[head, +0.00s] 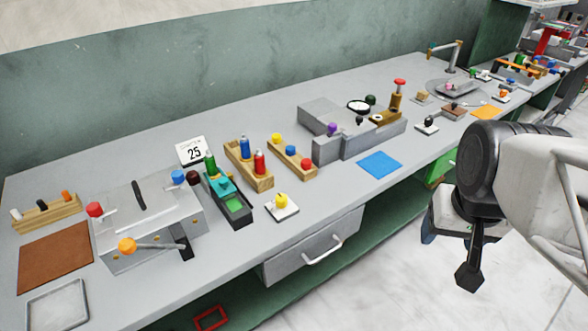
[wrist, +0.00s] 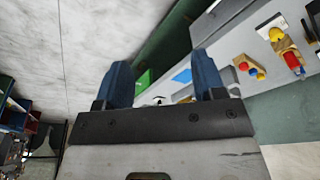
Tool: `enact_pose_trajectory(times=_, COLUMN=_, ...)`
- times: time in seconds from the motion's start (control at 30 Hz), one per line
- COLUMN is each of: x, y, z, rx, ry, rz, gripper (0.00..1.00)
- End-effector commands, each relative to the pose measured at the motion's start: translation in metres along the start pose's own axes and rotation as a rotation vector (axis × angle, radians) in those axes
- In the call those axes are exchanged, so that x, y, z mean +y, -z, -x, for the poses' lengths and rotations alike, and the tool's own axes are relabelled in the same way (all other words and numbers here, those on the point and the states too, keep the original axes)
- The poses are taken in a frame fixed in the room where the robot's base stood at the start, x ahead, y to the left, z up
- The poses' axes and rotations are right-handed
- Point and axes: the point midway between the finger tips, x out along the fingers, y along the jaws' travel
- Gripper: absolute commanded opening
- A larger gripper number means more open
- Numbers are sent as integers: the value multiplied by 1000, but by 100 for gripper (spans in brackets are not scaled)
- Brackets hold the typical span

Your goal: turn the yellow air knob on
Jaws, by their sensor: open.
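A yellow knob (head: 281,201) stands on a small white square plate (head: 289,214) near the front edge of the bench, above the drawer. The same yellow knob shows at the upper right of the wrist view (wrist: 276,34). I cannot read its setting. My gripper (head: 447,256) is well to the right of the knob, in front of the bench and over the floor, touching nothing. In the wrist view its two blue fingers (wrist: 162,76) are apart with nothing between them.
Left of the knob is a dark tray (head: 237,221) with a green pad; behind it are wooden blocks with coloured pegs (head: 293,158). A grey press (head: 148,218) stands further left. A blue mat (head: 380,164) lies right of it. A drawer handle (head: 323,250) juts out below.

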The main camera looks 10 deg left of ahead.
Motion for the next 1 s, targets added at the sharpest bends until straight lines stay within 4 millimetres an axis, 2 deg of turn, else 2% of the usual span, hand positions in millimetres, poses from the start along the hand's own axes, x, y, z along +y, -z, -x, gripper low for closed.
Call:
enact_pose_trajectory(times=0.17, x=-16, y=25, z=-7, rx=-22, ry=7, rz=-38, gripper=63)
enact_pose_trajectory(times=0.47, x=-56, y=75, z=-25, rx=-61, ry=16, rz=-128, gripper=63)
enact_pose_trajectory(times=0.77, x=-105, y=121, z=-52, rx=-102, ry=14, rz=-222, gripper=63)
enact_pose_trajectory(times=1.0, x=-152, y=150, z=-78, rx=-133, ry=5, rz=-295, gripper=63)
